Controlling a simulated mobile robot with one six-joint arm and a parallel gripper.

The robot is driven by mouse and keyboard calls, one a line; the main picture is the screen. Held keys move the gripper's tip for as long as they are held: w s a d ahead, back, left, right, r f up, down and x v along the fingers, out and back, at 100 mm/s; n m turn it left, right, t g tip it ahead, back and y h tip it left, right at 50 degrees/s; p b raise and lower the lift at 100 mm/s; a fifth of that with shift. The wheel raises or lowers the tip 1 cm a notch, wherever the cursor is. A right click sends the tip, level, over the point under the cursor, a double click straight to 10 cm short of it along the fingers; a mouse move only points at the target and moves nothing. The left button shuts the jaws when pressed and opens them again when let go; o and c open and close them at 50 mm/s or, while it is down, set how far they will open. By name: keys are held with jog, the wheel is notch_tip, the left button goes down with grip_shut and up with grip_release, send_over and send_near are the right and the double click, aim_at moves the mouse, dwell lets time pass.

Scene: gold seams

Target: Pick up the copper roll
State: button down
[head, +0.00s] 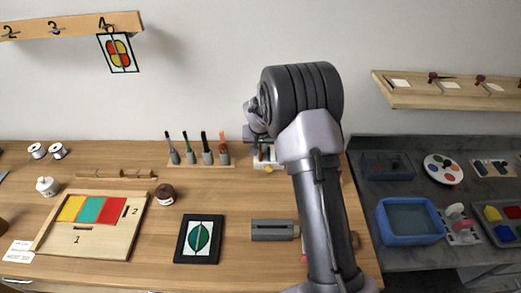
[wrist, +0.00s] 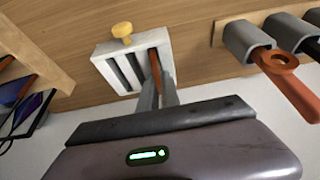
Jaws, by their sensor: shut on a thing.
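The copper roll (wrist: 156,72) shows in the wrist view as a narrow copper-coloured strip, seen edge-on. It stands at the right slot of a white slotted holder (wrist: 104,57) with a yellow knob. My gripper (wrist: 161,92) is shut on its near end, with the fingers at either side. The far end is still at the holder; I cannot tell how deep it sits in the slot. In the head view the white holder (head: 262,167) is partly hidden behind my arm, and the fingertips and roll cannot be made out clearly.
A rack of upright tools (head: 200,160) stands left of the holder; its grey cups and an orange ringed tool (wrist: 288,75) are close in the wrist view. A grey block (head: 272,230) and a framed leaf panel (head: 199,239) lie nearer. Bare wood lies between.

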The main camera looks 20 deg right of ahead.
jog(key=shift+r, duration=0.45)
notch_tip(320, 180, up, 3)
jog(key=shift+f+p, duration=0.1)
jog(key=shift+p, duration=0.7)
jog(key=s+a+r+b, duration=0.1)
jog(key=s+a+b, duration=0.1)
jog(key=s+a, duration=0.9)
jog(key=w+d+r+p, duration=0.3)
jog(key=w+d+p, duration=0.65)
jog(key=d, duration=0.45)
jog(key=shift+w+a+f+b, duration=0.1)
jog(key=shift+f+b, duration=0.7)
jog(key=shift+f, duration=0.25)
jog(key=shift+w+f+b, duration=0.1)
jog(key=shift+f+b, duration=0.65)
jog(key=shift+f, duration=0.3)
jog(key=shift+b, duration=0.45)
jog(key=shift+f+b, duration=1.3)
jog(key=shift+b, duration=0.65)
